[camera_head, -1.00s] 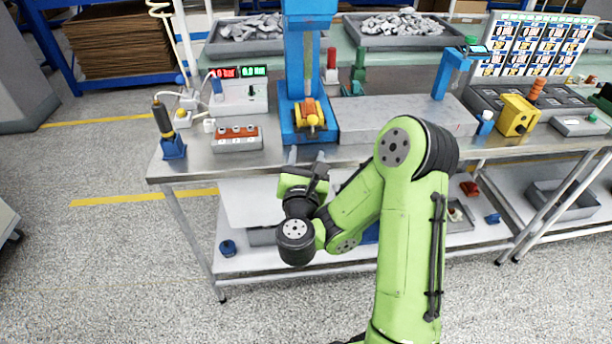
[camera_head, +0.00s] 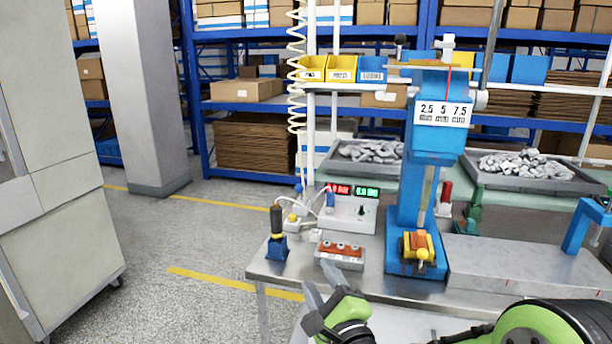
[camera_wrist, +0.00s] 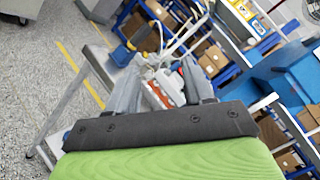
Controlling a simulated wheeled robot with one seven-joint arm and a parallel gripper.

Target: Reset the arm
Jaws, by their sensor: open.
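My green arm (camera_head: 540,325) shows at the bottom of the head view. My gripper (camera_head: 320,297) is at the table's front edge, in front of the box with red switches. In the wrist view my gripper (camera_wrist: 157,85) is open, its two grey fingers apart with nothing between them. Beyond the fingers the grey box with red switches (camera_head: 341,256) appears, also in the wrist view (camera_wrist: 160,96). The blue press (camera_head: 418,190) with a yellow and orange part (camera_head: 418,246) on its base stands to the right of my gripper.
The steel table (camera_head: 290,272) holds a soldering-iron stand (camera_head: 277,245), a power unit with red and green displays (camera_head: 349,211) and a grey plate (camera_head: 520,262). Trays of grey parts (camera_head: 520,172) stand behind. The floor at left is open, beside a grey cabinet (camera_head: 60,230).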

